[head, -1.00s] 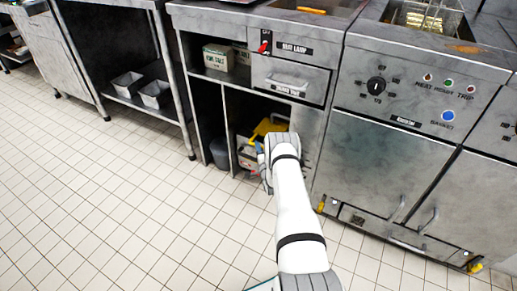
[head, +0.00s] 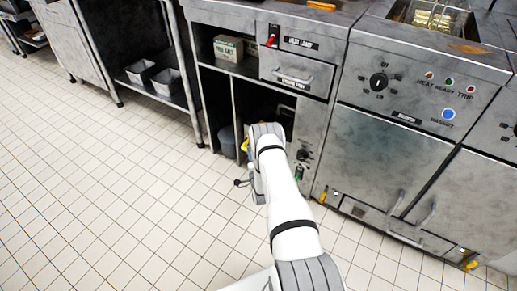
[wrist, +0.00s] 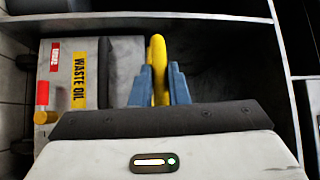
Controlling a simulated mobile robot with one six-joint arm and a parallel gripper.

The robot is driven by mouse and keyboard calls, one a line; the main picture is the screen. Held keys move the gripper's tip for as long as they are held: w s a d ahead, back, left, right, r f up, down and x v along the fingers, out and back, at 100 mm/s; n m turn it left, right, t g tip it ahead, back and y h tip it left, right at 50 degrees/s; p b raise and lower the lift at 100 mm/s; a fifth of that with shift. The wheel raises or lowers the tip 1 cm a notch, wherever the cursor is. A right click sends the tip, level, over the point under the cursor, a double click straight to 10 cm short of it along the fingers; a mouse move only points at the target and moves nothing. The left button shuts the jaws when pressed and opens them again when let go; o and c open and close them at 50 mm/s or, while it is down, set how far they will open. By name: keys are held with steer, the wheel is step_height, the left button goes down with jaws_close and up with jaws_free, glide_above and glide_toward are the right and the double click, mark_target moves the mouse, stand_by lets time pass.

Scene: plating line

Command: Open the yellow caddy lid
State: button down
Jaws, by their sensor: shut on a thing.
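The caddy (wrist: 62,75) is a pale grey box with a yellow "WASTE OIL" label and red marks, at the left of the wrist view. The yellow lid (wrist: 158,45) shows beside it as a narrow curved bar, its lower part between my fingers. My gripper (wrist: 160,69) has its two blue fingers closed on this yellow part. In the head view my arm hides the caddy and gripper; only a bit of yellow lid (head: 245,145) shows left of my wrist. How far the lid is open I cannot tell.
The caddy's place is a low bay of the steel counter, with a divider (head: 236,108) and a dark grey bin (head: 227,142) to the left. The tiled floor (head: 120,200) in front is clear.

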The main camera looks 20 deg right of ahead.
steer(key=shift+w+a, duration=0.1)
steer(key=shift+a, duration=0.1)
steer(key=c, duration=1.7)
jaws_free()
steer(key=shift+c, duration=0.2)
steer(key=o, duration=0.3)
steer(key=shift+d, duration=0.15)
steer(key=shift+o, duration=0.2)
steer(key=p+v, duration=0.2)
steer(key=v, duration=0.5)
steer(key=shift+s, duration=0.4)
steer(key=shift+f, duration=0.1)
